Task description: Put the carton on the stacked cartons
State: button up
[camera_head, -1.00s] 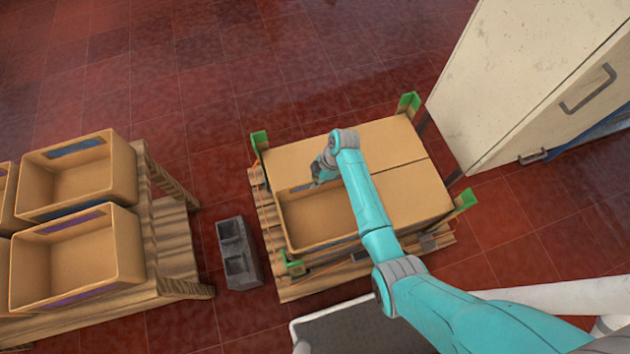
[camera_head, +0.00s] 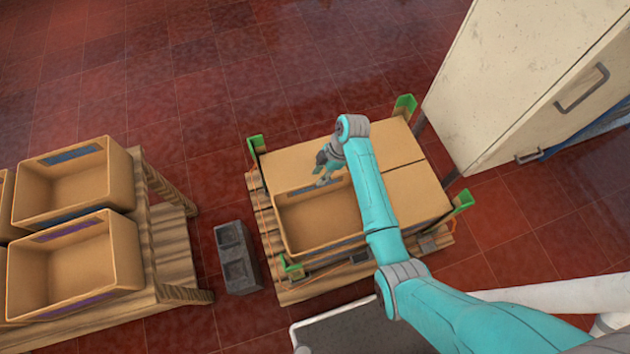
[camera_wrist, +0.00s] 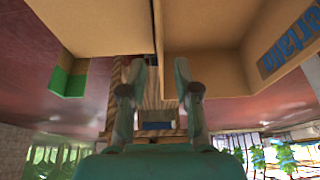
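The open-topped brown carton (camera_head: 325,236) sits upright at the near left of the stacked cartons (camera_head: 415,195) in the head view. It looks flush with the stack, though my arm hides part of its right side. My gripper (camera_head: 324,178) is at the carton's far wall.
The stack stands on a wooden pallet (camera_head: 295,292) with green corner posts (camera_head: 405,105). A grey block (camera_head: 236,257) lies on the floor to its left. Several open cartons (camera_head: 75,185) stand on a wooden platform (camera_head: 160,240) farther left. A pale cabinet (camera_head: 500,80) is at the right.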

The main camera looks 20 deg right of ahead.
jog(key=v, duration=0.4)
jog(key=shift+d+r, duration=0.15)
jog(key=shift+r, duration=0.2)
jog(key=shift+s, duration=0.1)
